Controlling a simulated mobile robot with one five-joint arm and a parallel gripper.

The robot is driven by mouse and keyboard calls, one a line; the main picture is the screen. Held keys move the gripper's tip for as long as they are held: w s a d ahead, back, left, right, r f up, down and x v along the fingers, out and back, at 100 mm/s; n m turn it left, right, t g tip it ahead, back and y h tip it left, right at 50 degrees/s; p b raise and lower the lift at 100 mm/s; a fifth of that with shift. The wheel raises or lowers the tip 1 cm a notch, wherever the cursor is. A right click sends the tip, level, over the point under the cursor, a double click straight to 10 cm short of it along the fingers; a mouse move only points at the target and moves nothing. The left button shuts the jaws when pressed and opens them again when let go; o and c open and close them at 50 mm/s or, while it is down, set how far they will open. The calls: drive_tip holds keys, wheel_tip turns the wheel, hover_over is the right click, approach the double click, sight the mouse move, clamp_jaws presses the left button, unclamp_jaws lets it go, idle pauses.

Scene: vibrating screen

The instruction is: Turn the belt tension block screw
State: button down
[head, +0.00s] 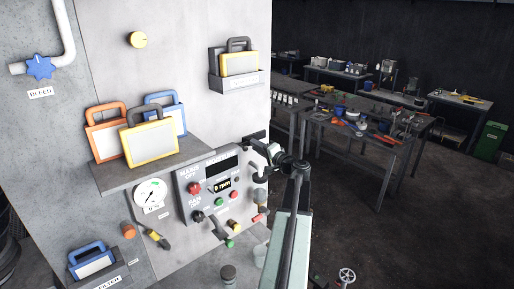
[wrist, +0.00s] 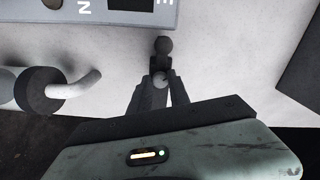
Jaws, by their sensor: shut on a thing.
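In the wrist view my gripper (wrist: 161,82) is shut on a small dark round-ended part (wrist: 163,46) in front of the pale wall. I cannot tell whether this part is the belt tension block screw; no label for the block is readable. A dark cylinder (wrist: 38,92) with a pale bent rod sits to the left of the gripper, apart from it. In the head view my arm reaches to the right edge of the control panel (head: 182,184); the fingertips are too small and covered to make out there.
A shelf (head: 110,180) above holds orange, yellow and blue framed tags (head: 150,143). A tag holder (head: 236,82) is higher up. Workbenches (head: 365,130) stand behind; floor between is open.

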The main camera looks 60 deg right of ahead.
drive_tip(key=n, duration=0.4)
drive_tip(key=shift+n, duration=0.4)
idle(0.4)
drive_tip(key=c, duration=1.2)
unclamp_jaws()
drive_tip(key=shift+s, duration=0.1)
drive_tip(key=v, duration=0.7)
drive_tip(key=shift+s, duration=0.3)
drive_tip(key=shift+a, duration=0.15)
